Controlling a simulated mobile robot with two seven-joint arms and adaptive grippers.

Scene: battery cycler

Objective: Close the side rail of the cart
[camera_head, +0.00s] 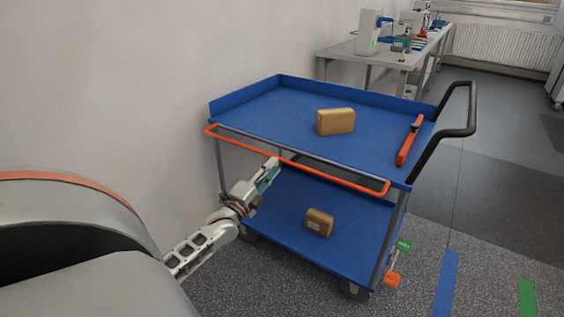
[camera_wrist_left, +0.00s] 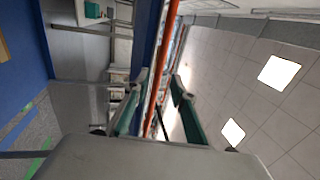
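The cart (camera_head: 250,104) is blue, with two shelves and a black push handle (camera_head: 470,110) at the right. Its orange side rail (camera_head: 330,173) runs along the near long side, sticking out from the top shelf's edge at about shelf level. My left gripper (camera_head: 272,168) is close to the middle of this rail. In the left wrist view the gripper's teal fingers (camera_wrist_left: 159,82) are apart, and the rail (camera_wrist_left: 165,50) passes between them in the picture. I cannot tell whether they touch it. My right gripper is in neither view.
A brown box (camera_head: 336,121) and a red-orange bar (camera_head: 409,142) are on the top shelf. Another brown box (camera_head: 319,222) is on the lower shelf. A wall (camera_head: 120,90) stands behind at left. The floor at right (camera_head: 490,200) is open, and a workbench (camera_head: 400,60) stands farther back.

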